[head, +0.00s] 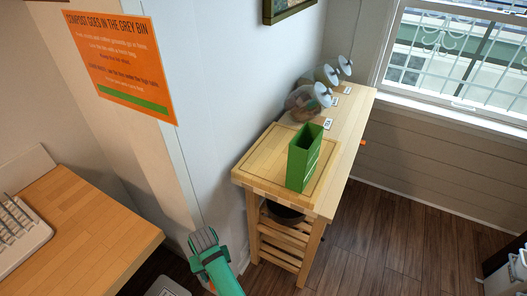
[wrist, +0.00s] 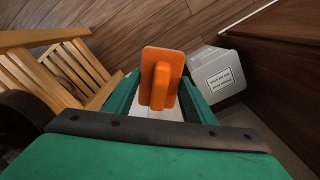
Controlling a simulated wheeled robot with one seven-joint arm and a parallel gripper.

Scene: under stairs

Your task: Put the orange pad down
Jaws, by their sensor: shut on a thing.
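The orange pad (wrist: 162,78) is in the wrist view, a flat rounded plate with a raised grip in its middle. My gripper (wrist: 158,98) is shut on it, with a green finger on each side. The pad is held above the floor, apart from the cart and the bin. In the head view, part of my green arm shows at the bottom, left of the cart; the pad cannot be made out clearly there.
A wooden desk (head: 85,237) with a keyboard (head: 18,228) is at left. A grey labelled bin (wrist: 215,62) stands right of the pad. Dark floor (head: 390,235) is clear right of the cart.

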